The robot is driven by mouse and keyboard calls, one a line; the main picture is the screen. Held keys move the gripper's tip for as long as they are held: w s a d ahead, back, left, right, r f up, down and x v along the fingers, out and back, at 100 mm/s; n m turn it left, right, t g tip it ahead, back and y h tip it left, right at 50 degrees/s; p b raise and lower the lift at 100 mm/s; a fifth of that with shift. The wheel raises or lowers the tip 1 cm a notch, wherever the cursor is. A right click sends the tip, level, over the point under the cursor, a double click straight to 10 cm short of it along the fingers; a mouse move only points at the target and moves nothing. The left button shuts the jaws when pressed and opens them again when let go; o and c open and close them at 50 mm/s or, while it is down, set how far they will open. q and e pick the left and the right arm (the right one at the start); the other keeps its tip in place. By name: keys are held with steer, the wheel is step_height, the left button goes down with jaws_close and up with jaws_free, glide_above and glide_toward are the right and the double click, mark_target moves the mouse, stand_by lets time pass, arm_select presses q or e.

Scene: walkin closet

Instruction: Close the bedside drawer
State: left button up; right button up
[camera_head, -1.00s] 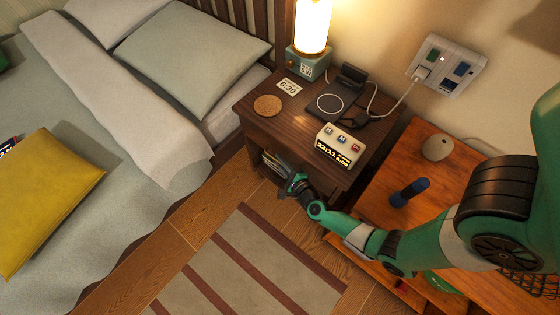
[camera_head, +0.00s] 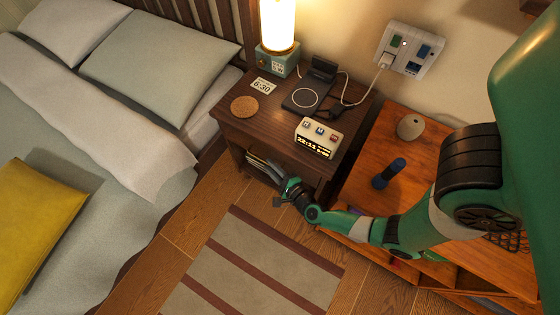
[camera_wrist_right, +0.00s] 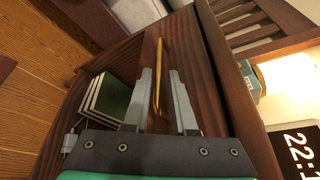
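The bedside table (camera_head: 232,125) is dark wood and stands beside the bed. Its drawer front (camera_wrist_right: 185,75) shows in the right wrist view with a thin brass bar handle (camera_wrist_right: 164,58). In the head view the drawer front is mostly hidden below the tabletop, and I cannot tell how far the drawer stands out. My right gripper (camera_head: 283,192) is low in front of the table. In the right wrist view its two grey fingers (camera_wrist_right: 160,75) are apart, with the handle seen between them; contact cannot be told. My left gripper is not in view.
Books (camera_head: 263,166) stand on the open shelf below. A lamp (camera_head: 278,35), charging pad (camera_head: 304,97), cork coaster (camera_head: 244,107) and clock (camera_head: 318,138) are on top. An orange wooden unit (camera_head: 375,150) stands to the right. A striped rug (camera_head: 255,265) lies on the floor in front.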

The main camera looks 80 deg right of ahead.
steer(key=p+v, duration=0.2)
steer(key=v, duration=0.5)
steer(key=shift+s+r, duration=0.1)
steer(key=shift+r, duration=0.15)
